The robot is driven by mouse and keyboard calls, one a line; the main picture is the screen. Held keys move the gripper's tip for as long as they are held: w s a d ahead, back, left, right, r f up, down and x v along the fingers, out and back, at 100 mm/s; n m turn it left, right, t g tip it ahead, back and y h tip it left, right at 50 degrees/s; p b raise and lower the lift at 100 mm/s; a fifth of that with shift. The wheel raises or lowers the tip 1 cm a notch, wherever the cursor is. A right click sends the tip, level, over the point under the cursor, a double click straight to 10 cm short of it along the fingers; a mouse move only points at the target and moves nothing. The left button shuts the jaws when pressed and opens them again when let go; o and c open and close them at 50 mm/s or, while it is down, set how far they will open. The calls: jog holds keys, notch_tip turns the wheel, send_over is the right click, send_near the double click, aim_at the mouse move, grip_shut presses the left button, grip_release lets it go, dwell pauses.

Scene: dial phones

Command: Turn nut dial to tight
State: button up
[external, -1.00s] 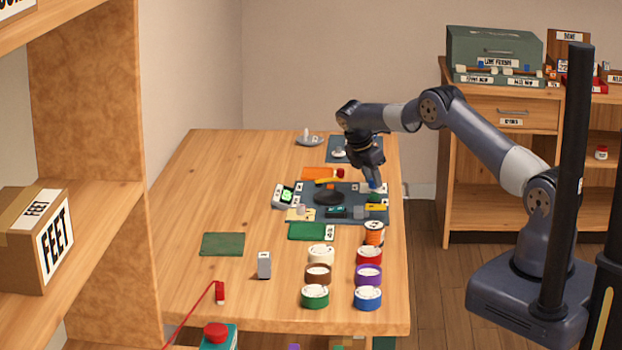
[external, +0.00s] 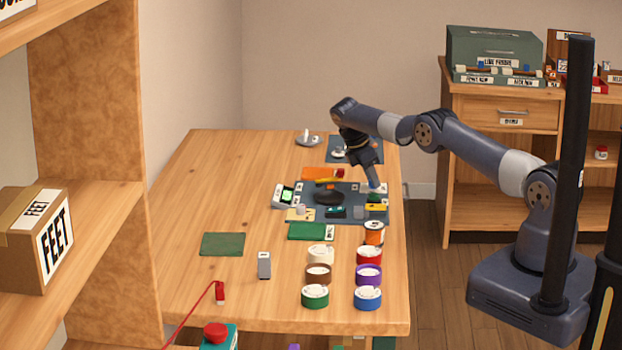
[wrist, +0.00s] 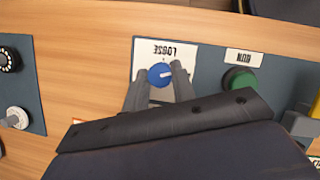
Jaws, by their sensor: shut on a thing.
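The nut dial is a small blue knob (wrist: 159,75) with a short white mark pointing right in the wrist view. It sits on a dark panel (wrist: 205,73) in front of a white label reading LOOSE (wrist: 165,50), seen upside down. My gripper (wrist: 161,80) has its two grey fingers on either side of the knob and is shut on it. In the external view my gripper (external: 375,187) reaches down to the right end of the dark panel on the table, and the knob is mostly hidden there.
A green button (wrist: 239,80) with its own label sits right of the dial in the wrist view. Another dark panel with knobs (wrist: 17,117) lies at the left.

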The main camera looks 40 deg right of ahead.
jog(key=o, duration=1)
jog(key=shift+r, duration=0.1)
jog(key=shift+r, duration=0.35)
notch_tip(320, 180, up, 9)
jog(key=p, duration=0.6)
